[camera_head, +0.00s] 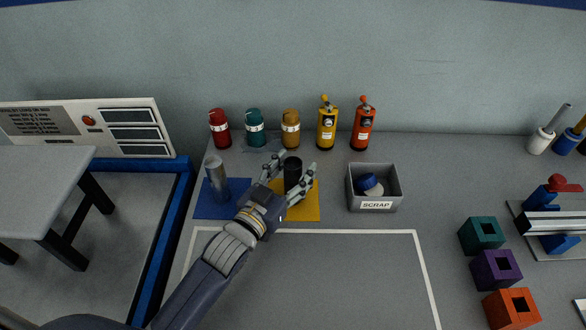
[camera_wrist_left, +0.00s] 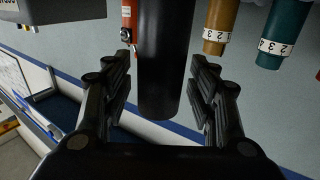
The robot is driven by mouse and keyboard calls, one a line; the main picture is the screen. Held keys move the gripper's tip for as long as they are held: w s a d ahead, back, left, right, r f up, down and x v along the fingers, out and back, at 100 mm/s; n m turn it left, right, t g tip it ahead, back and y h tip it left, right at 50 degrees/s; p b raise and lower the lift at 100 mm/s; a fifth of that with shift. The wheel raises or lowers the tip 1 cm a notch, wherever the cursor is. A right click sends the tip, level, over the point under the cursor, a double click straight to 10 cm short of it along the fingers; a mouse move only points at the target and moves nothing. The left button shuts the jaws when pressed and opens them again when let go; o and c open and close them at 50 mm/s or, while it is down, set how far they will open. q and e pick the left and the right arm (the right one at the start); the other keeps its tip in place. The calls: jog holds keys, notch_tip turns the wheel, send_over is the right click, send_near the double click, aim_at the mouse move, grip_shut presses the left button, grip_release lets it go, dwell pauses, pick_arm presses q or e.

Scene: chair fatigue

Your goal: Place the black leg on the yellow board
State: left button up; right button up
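The black leg (camera_head: 292,170) stands upright over the yellow board (camera_head: 309,208), as far as the head view shows; its foot is partly hidden. My left gripper (camera_head: 296,163) reaches over the board with one finger on each side of the leg. In the left wrist view, the black leg (camera_wrist_left: 165,60) is between the two fingers of the gripper (camera_wrist_left: 164,75), with a gap on both sides. The gripper is open and not closed on it. My right gripper is not in view.
A silver leg (camera_head: 216,180) stands on a blue board (camera_head: 238,187) to the left. A grey scrap box (camera_head: 356,203) holding a blue-and-white item is to the right. Several coloured bottles (camera_head: 255,127) line the back. Coloured blocks (camera_head: 495,270) lie right. The outlined front area is bare.

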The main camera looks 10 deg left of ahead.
pick_arm(q)
jog(key=shift+r, duration=0.2)
jog(key=shift+s+a+f, duration=0.1)
jog(key=shift+s+a, duration=0.05)
jog(key=shift+s, duration=0.25)
jog(key=b+v, duration=0.1)
jog(key=v, duration=1)
jog(key=shift+s, duration=0.1)
